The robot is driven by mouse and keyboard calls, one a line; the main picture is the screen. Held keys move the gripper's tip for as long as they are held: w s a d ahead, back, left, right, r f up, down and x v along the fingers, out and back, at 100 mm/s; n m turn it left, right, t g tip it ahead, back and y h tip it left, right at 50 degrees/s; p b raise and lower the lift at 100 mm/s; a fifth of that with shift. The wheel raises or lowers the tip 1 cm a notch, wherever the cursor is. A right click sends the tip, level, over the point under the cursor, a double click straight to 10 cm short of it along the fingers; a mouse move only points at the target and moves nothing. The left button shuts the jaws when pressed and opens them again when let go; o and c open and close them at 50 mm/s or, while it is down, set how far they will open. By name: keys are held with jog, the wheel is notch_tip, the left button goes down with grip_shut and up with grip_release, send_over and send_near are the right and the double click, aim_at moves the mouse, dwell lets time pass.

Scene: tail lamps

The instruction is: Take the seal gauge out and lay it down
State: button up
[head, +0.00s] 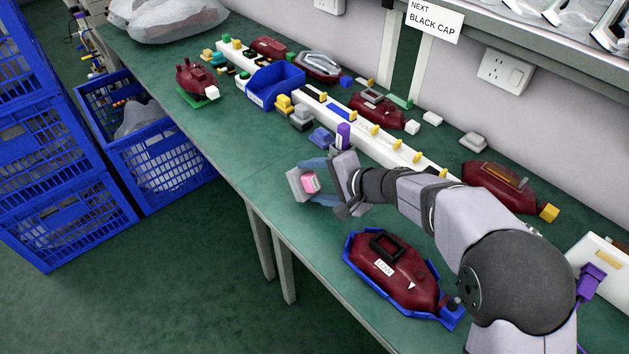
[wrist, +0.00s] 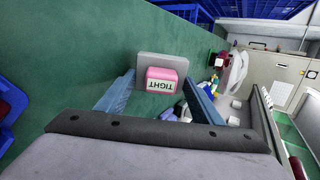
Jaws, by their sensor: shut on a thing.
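My gripper (head: 314,180) is shut on a grey block with a pink part, which I take to be the seal gauge (head: 297,186). In the wrist view, the gauge (wrist: 148,60) sits between the two blue fingers (wrist: 160,82), its pink part labelled "TIGHT". It is over the green bench near its front edge; whether it touches the bench I cannot tell. A dark red tail lamp (head: 412,283) with a black frame on top and a "LOW" label lies in a blue cradle (head: 354,257), to the right of and nearer than the gripper.
A long white rail (head: 395,152) with yellow tabs runs along the bench behind the gripper. A blue bin (head: 273,85), more red lamps (head: 497,183) and small coloured blocks stand around it. Blue crates (head: 160,165) stand on the floor at left. Bench between gripper and cradle is clear.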

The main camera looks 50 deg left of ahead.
jog(key=o, duration=1.3)
jog(key=shift+o, duration=0.2)
jog(key=shift+d, duration=0.1)
jog(key=b+v, duration=0.1)
jog(key=v, duration=0.6)
jog(key=shift+r, duration=0.25)
